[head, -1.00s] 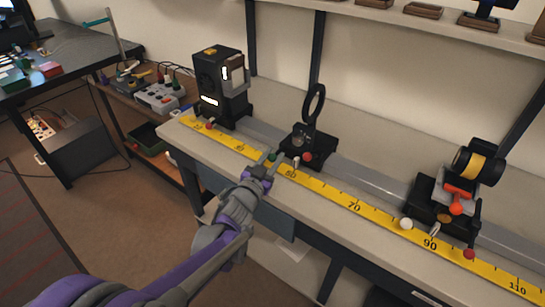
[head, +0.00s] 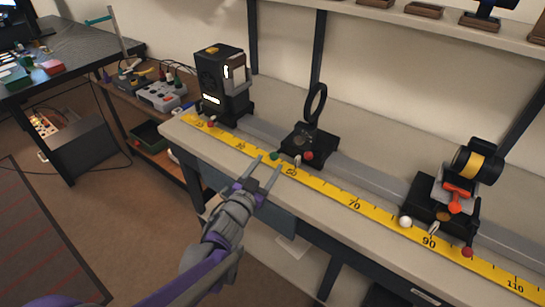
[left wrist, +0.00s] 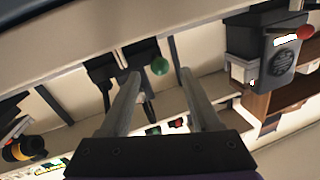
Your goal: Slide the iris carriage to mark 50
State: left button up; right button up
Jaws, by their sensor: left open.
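The iris carriage (head: 310,145) is a dark block with an upright black ring. It sits on the rail behind the yellow scale (head: 325,190), near a label that looks like 50. A green knob (head: 273,156) is at its left front, with a small pale lever and a red knob to the right. My left gripper (head: 269,163) is open and empty, its fingertips over the scale close to the green knob. In the left wrist view the green knob (left wrist: 160,66) appears between the two fingers, without clear contact. My right gripper is out of view.
A black lamp housing (head: 222,85) stands at the rail's left end. Another carriage (head: 435,200) with a yellow-banded barrel stands near mark 90. The rail (head: 370,178) between the carriages is clear. A shelf (head: 425,22) runs above the bench.

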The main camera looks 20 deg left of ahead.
pick_arm(q)
jog(key=s, duration=0.3)
jog(key=s+a, duration=0.1)
jog(key=s, duration=0.1)
jog(key=shift+s, duration=0.3)
